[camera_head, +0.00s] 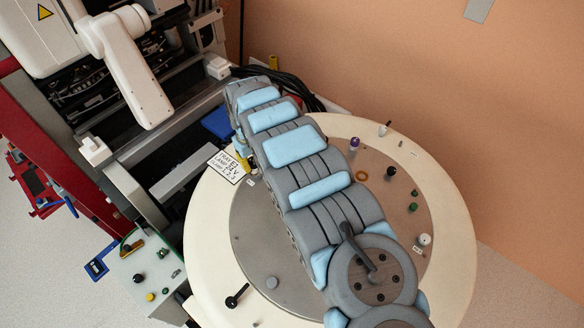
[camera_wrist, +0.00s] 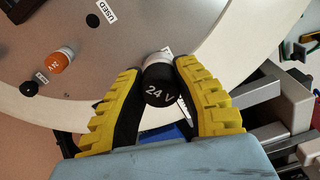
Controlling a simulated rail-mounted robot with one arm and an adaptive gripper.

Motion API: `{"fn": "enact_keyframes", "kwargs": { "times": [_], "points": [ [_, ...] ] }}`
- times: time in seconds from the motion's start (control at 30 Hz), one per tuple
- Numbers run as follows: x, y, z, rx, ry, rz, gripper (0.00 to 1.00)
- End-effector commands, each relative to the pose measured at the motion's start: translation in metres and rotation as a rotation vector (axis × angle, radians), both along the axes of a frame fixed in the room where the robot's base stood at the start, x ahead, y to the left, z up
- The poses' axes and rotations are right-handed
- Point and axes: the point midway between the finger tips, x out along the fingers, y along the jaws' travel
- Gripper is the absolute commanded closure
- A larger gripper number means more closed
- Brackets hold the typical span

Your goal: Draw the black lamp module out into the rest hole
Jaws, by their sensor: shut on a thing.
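In the wrist view my gripper (camera_wrist: 158,72) is shut on the black lamp module (camera_wrist: 160,92), a round black cap marked "24 V" with a white collar (camera_wrist: 156,60). One yellow-backed finger lies on each side of it. The module appears over the edge of the pale round table; I cannot tell whether it touches anything below. A dark hole (camera_wrist: 92,20) lies near a "USED" label (camera_wrist: 107,12), and another dark round spot (camera_wrist: 28,89) lies at the left; I cannot tell which is the rest hole. In the head view my arm mostly hides the gripper and the module.
An orange 24 V module (camera_wrist: 61,60) stands on the table at the left. In the head view the round table's pale rim (camera_head: 457,215) surrounds a grey disc with several small parts. A printed sign (camera_head: 227,164) and the dark-and-white machine (camera_head: 75,65) stand near the gripper.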

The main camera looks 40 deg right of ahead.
Motion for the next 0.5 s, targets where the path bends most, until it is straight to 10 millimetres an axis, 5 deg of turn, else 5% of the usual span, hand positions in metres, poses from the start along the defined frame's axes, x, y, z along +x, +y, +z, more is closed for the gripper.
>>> {"fn": "enact_keyframes", "kwargs": {
  "times": [0.2,0.5],
  "points": [
    [-0.039,-0.071,-0.028,0.001,0.010,-0.025,1.00],
    [-0.061,-0.102,-0.037,0.001,0.015,-0.031,1.00]
  ]
}}
